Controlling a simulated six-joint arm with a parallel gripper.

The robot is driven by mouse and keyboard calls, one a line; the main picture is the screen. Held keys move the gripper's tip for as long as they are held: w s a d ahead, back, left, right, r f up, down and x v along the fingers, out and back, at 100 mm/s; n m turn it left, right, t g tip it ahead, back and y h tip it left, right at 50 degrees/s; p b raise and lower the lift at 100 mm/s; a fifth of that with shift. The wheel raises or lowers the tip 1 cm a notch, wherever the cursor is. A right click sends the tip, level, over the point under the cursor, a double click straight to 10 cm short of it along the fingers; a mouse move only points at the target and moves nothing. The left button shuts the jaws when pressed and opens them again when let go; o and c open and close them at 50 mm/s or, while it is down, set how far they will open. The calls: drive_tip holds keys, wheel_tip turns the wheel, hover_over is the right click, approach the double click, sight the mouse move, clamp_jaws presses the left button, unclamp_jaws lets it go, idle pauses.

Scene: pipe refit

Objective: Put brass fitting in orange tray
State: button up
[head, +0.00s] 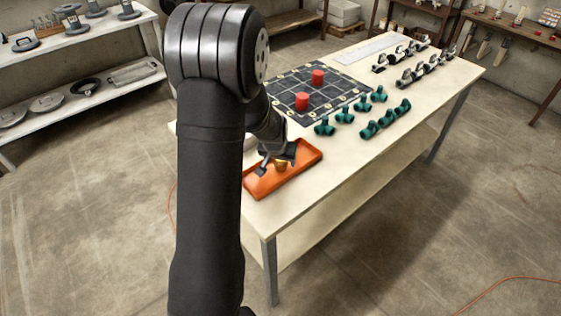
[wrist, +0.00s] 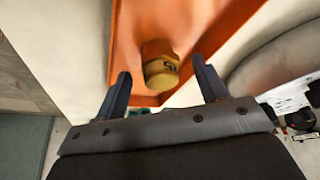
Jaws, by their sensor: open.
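The orange tray (head: 292,172) lies at the near left end of the table. The brass fitting (head: 281,164) is at the tray, and it also shows in the wrist view (wrist: 161,72) over the orange tray floor (wrist: 208,22). It looks like a short yellow cylinder with a dark marking on its face. My gripper (head: 276,163) is over the tray with its fingers apart. In the wrist view my gripper (wrist: 161,78) has one finger on each side of the fitting, with a gap to both.
Several green pipe fittings (head: 370,130) stand right of a dark grid mat (head: 320,92) holding two red cylinders (head: 303,101). Several black and white parts (head: 405,75) stand at the far end. The table's front strip (head: 350,165) is bare.

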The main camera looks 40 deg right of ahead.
drive_tip(key=v, duration=1)
drive_tip(key=shift+f, duration=0.15)
drive_tip(key=x, duration=1.2)
drive_tip(key=shift+r, duration=0.3)
